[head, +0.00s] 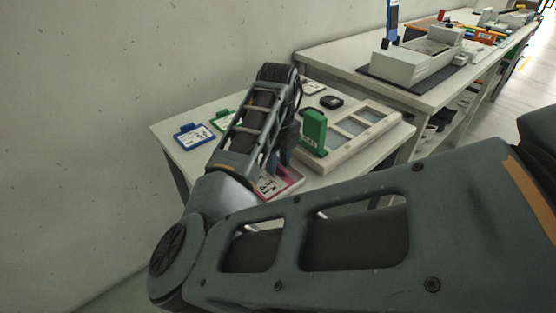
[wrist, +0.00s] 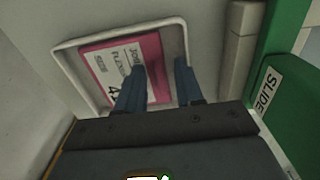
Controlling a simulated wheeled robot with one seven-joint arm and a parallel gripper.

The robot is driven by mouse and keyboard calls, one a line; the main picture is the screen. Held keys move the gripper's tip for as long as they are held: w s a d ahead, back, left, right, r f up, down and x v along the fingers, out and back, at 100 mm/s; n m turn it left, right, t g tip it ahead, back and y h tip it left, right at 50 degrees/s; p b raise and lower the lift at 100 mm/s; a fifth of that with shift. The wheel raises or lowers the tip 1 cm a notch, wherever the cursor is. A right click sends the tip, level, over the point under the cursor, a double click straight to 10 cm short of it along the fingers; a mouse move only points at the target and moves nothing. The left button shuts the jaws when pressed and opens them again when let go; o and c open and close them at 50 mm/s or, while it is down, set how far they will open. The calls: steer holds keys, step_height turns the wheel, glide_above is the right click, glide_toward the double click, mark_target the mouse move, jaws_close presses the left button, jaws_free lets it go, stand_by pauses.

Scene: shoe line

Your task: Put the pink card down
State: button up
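The pink card (wrist: 103,63), white with a pink border and black print, lies in a shallow white tray (wrist: 62,52) in the wrist view. In the head view the card (head: 283,186) shows at the table's front edge, partly behind my arm. My gripper (wrist: 160,66) is over the tray, its two bluish fingers apart, with part of the card's pink edge showing between them. The fingers cover part of the card. I see nothing clamped between them, though the exact contact is hard to tell.
A green block labelled SLIDE (head: 313,130) stands close to the right of my gripper, beside a white framed rack (head: 362,127). A blue card (head: 194,136) and a green card (head: 222,120) lie left. A black round item (head: 331,101) lies behind. A longer bench (head: 345,53) stands beyond.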

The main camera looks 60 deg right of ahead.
step_height(320, 180, up, 12)
stand_by(0.5)
